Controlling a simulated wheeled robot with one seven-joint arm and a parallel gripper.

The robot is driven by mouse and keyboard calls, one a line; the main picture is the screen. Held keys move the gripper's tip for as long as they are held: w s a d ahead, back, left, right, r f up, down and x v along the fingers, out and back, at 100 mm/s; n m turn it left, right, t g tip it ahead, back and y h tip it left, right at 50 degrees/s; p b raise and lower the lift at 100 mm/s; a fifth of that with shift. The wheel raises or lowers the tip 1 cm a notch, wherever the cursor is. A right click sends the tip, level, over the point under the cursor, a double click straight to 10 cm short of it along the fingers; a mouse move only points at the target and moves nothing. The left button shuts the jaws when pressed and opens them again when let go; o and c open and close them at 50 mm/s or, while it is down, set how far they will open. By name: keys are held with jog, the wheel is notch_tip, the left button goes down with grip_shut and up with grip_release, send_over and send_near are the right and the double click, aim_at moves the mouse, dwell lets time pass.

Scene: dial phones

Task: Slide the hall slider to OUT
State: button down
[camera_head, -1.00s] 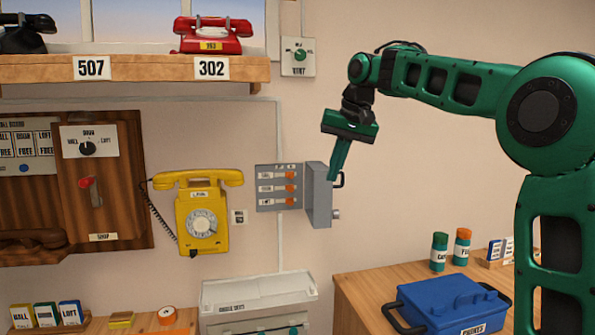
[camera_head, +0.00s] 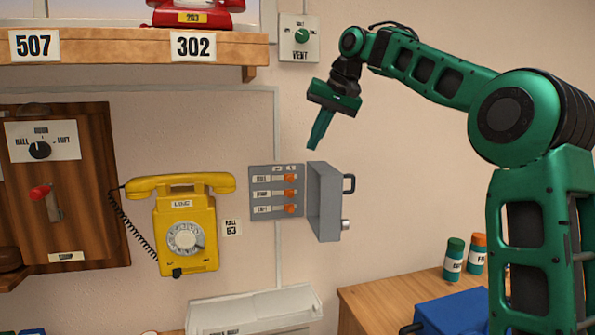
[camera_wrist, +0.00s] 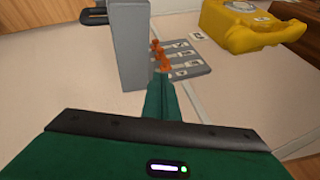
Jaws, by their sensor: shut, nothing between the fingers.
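The grey slider panel (camera_head: 263,206) is on the wall right of the yellow phone, with three orange slider knobs (camera_head: 290,193) in labelled rows. All three knobs sit at the right side of their rows. The top row's label seems to read HALL, though it is small. The panel's box-like grey door (camera_head: 325,202) stands swung open to the right. My gripper (camera_head: 313,147) is shut and empty, above the door and panel and apart from them. In the wrist view, my closed fingers (camera_wrist: 160,85) point toward the panel (camera_wrist: 190,62) and its orange knobs (camera_wrist: 159,57), beside the door (camera_wrist: 128,45).
The yellow phone (camera_head: 186,225) hangs left of the panel. A shelf (camera_head: 120,70) with a red phone (camera_head: 197,10) and a VENT dial (camera_head: 300,37) are above. A blue box (camera_head: 452,312) and two small jars stand on a wooden counter (camera_head: 385,290) below right.

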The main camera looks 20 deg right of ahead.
aim_at(290, 178)
jog(key=shift+w+f, duration=0.1)
jog(key=x, duration=0.9)
jog(key=shift+f, duration=0.35)
jog(key=shift+a, duration=0.1)
